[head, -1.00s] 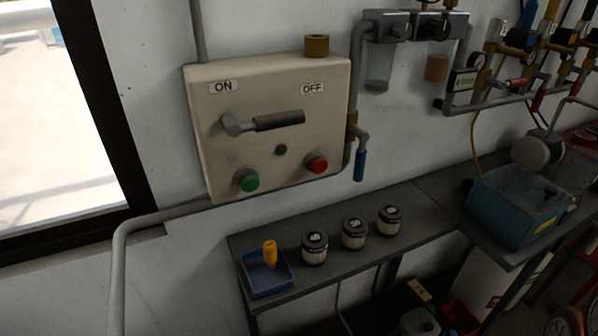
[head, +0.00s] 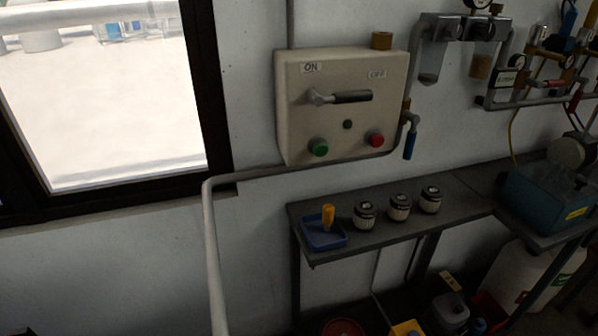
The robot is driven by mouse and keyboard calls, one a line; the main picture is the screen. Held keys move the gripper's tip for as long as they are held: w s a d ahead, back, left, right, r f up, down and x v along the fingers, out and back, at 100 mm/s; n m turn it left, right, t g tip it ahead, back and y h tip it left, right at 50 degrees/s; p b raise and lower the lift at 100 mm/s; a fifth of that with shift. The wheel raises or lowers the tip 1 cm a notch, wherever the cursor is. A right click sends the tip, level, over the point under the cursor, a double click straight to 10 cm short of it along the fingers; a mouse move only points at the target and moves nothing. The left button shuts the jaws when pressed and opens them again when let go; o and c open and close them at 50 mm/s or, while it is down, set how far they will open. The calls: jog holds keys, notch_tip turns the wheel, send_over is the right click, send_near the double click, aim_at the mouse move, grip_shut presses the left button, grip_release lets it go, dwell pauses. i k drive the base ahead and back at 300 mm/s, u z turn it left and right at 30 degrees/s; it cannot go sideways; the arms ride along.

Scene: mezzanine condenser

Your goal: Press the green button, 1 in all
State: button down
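The green button (head: 318,147) is on the lower left of a cream control box (head: 298,116) on the wall, in the head view. A red button (head: 375,138) is on the lower right of the same box. A lever handle (head: 350,97) lies roughly level between the ON label (head: 311,67) and the OFF label (head: 377,75). A small dark knob (head: 347,125) sits between the two buttons. Nothing covers the green button. My gripper is not in view.
A dark bench (head: 380,230) below the box holds a blue tray (head: 323,240) with a yellow-orange object, and three dark-lidded jars (head: 399,207). A teal bin (head: 547,200) stands at right. A pipe (head: 212,250) runs down left of the bench, near the window (head: 100,100).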

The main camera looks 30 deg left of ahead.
aim_at(320, 148)
jog(key=z, duration=0.05)
jog(key=k, duration=0.35)
jog(key=u, duration=1.65)
